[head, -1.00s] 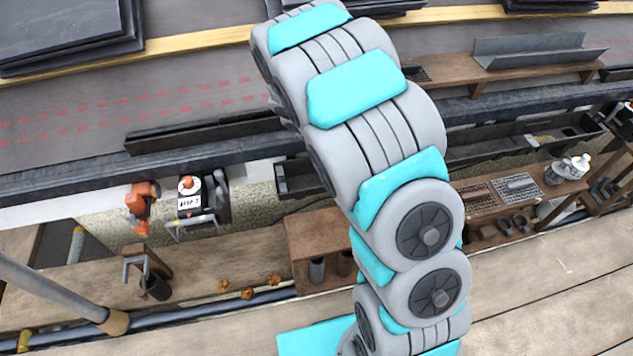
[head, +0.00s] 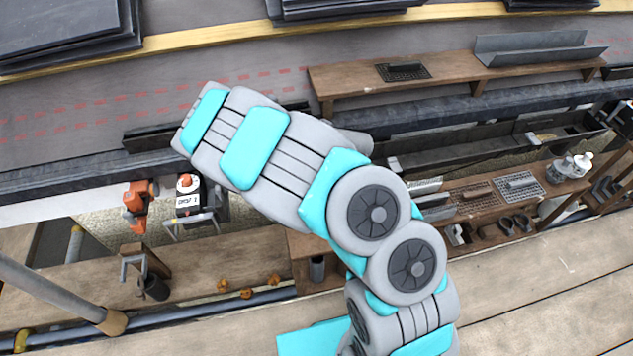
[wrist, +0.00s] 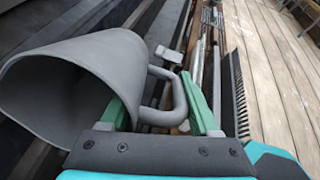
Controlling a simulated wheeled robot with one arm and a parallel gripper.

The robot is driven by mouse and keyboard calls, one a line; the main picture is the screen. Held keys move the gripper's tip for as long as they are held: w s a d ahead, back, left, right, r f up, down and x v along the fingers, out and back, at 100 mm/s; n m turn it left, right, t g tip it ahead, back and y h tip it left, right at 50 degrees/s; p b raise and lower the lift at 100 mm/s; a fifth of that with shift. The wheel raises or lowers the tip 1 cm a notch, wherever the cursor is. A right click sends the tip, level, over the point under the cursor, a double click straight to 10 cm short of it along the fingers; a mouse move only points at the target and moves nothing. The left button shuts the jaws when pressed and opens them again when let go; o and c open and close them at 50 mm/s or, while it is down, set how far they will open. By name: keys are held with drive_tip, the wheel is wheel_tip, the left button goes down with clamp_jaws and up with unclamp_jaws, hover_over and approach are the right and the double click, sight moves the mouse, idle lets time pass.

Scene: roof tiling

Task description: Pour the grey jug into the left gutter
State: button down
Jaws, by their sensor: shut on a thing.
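The grey jug (wrist: 85,65) fills the left of the wrist view, its wide rim toward the near left. Its contents cannot be made out. My gripper (wrist: 160,108) has its green fingers closed about the jug's handle (wrist: 178,95). In the head view my arm hides the gripper and I cannot make out the jug. The left gutter appears to be the dark trough (head: 148,138) along the roof edge at left; my arm covers its right part. Whether the jug is over it cannot be told.
A wooden shelf (head: 345,83) with a grate and a grey angled piece (head: 530,48) stands at upper right. An orange tool (head: 138,203) and a labelled box (head: 188,197) are left of centre. Bottles (head: 570,168) stand at right. Slate stacks (head: 65,35) lie at the back.

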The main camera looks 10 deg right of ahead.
drive_tip(key=shift+f+h+b, duration=0.2)
drive_tip(key=shift+h+b, duration=0.4)
drive_tip(key=shift+b, duration=0.55)
drive_tip(key=shift+a+f+b, duration=0.1)
drive_tip(key=shift+a+b, duration=0.1)
drive_tip(key=shift+b, duration=0.15)
drive_tip(key=shift+a+h, duration=0.2)
drive_tip(key=shift+h, duration=0.2)
drive_tip(key=shift+b, duration=0.5)
drive_tip(key=shift+a+t+h+b, duration=0.15)
drive_tip(key=shift+t+h+b, duration=0.15)
drive_tip(key=shift+h+b, duration=0.3)
drive_tip(key=shift+d+r+h, duration=0.2)
drive_tip(key=shift+r+h, duration=0.35)
drive_tip(key=shift+h, duration=0.15)
drive_tip(key=shift+s+r+h, duration=0.1)
drive_tip(key=shift+r+h, duration=0.6)
drive_tip(key=shift+r, duration=0.35)
